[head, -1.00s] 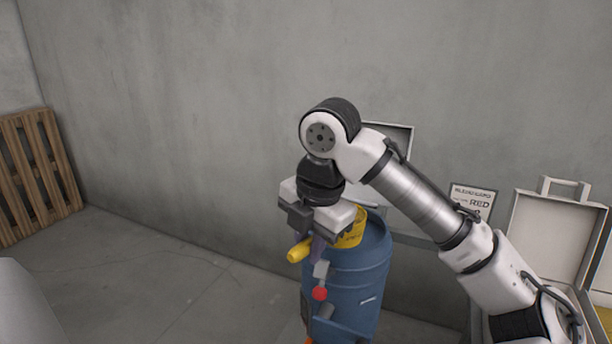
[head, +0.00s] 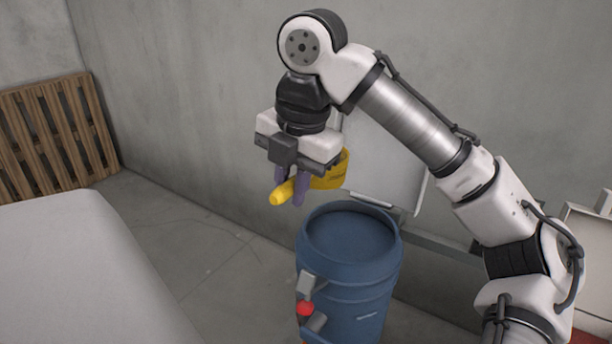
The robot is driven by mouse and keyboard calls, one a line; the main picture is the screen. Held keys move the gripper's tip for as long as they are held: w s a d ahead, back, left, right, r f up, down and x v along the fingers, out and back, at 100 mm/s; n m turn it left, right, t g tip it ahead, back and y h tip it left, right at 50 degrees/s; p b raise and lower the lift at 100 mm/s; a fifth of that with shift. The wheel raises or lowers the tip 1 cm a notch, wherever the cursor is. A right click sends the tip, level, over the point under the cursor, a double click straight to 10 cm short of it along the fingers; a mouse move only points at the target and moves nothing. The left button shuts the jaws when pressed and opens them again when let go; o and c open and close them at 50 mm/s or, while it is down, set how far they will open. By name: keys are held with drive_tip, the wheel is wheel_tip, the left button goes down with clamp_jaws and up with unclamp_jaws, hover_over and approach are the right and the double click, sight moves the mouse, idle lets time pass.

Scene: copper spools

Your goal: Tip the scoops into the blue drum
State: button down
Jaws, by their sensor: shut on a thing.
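My gripper (head: 290,188) is shut on the handle of a yellow scoop (head: 333,172). The handle end sticks out to the left of the purple fingers, and the scoop's bowl is on the right, partly hidden behind the gripper. The scoop is held in the air above and a little left of the blue drum's middle, apart from its rim. The blue drum (head: 350,283) stands upright with an open top. Its inside looks blue and bare where I can see it. I cannot tell whether the scoop holds anything.
A red knob (head: 305,308) with grey parts sits at the drum's left side. A wooden pallet (head: 55,135) leans on the wall at left. A pale, rounded surface (head: 75,270) fills the lower left. An open pale lid (head: 385,165) stands behind the drum.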

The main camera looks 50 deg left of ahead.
drive_tip(key=shift+s+f, duration=0.25)
drive_tip(key=shift+f, duration=0.25)
drive_tip(key=d+f+g+y+b, duration=0.2)
drive_tip(key=y+b, duration=0.7)
drive_tip(key=b, duration=0.6)
drive_tip(key=w+d+f+g+y+b, duration=0.1)
drive_tip(key=f+y+b, duration=0.4)
drive_tip(key=y+b, duration=0.5)
drive_tip(key=g+b, duration=0.1)
drive_tip(key=b, duration=0.4)
drive_tip(key=shift+d+g, duration=0.3)
drive_tip(key=shift+d, duration=0.05)
drive_tip(key=shift+r+b, duration=0.1)
drive_tip(key=shift+b, duration=0.2)
